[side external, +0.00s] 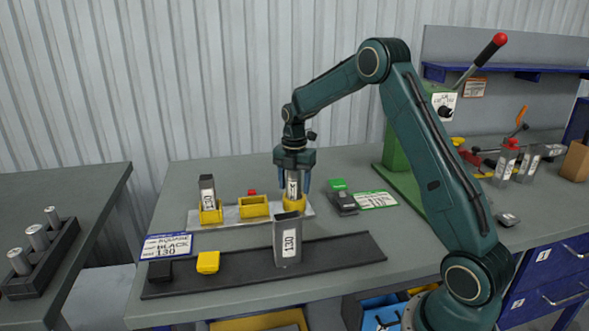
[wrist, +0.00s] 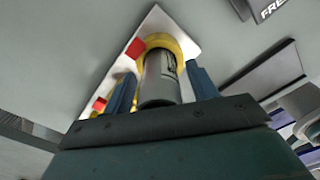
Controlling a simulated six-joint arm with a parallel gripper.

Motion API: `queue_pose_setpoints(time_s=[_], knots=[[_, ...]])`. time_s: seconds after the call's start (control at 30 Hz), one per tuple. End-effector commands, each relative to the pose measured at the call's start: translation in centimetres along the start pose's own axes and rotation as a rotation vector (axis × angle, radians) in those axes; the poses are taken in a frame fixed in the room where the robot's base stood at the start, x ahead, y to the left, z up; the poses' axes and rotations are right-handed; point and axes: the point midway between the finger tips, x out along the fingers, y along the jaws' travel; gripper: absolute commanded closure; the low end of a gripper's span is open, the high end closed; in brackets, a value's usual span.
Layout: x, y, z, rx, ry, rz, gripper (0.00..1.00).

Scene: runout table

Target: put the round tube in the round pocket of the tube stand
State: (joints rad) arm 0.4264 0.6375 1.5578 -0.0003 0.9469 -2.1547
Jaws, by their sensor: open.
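The round tube (side external: 293,186), grey with a white label, stands upright in the yellow round pocket (side external: 294,205) at the right end of the tube stand (side external: 258,217). My gripper (side external: 294,188) is above it with its jaws open, one blue finger on each side of the tube. In the wrist view the tube (wrist: 160,78) sits between the spread fingers, with the yellow pocket rim (wrist: 158,42) around its far end. The tube's foot inside the pocket is hidden.
A labelled tube (side external: 207,192) stands in the stand's left pocket; the middle pocket (side external: 253,208) looks empty. A grey labelled box-shaped piece (side external: 288,240) stands in front on the black strip (side external: 335,255), beside a yellow block (side external: 208,262). A green-and-black object (side external: 341,197) lies right of the stand.

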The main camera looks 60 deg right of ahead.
Motion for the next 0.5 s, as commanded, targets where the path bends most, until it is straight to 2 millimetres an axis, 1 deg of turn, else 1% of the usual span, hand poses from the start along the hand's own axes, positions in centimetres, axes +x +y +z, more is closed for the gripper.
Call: queue_pose_setpoints(time_s=[0.17,0.27,0.37,0.5], knots=[[-0.9,0.1,0.0,0.000,-0.002,0.003,0.42],[-1.9,0.1,0.1,0.000,-0.002,0.003,0.42],[-3.2,0.1,0.0,0.000,-0.002,0.003,0.42],[-5.5,0.1,0.1,0.000,-0.003,0.004,0.42]])
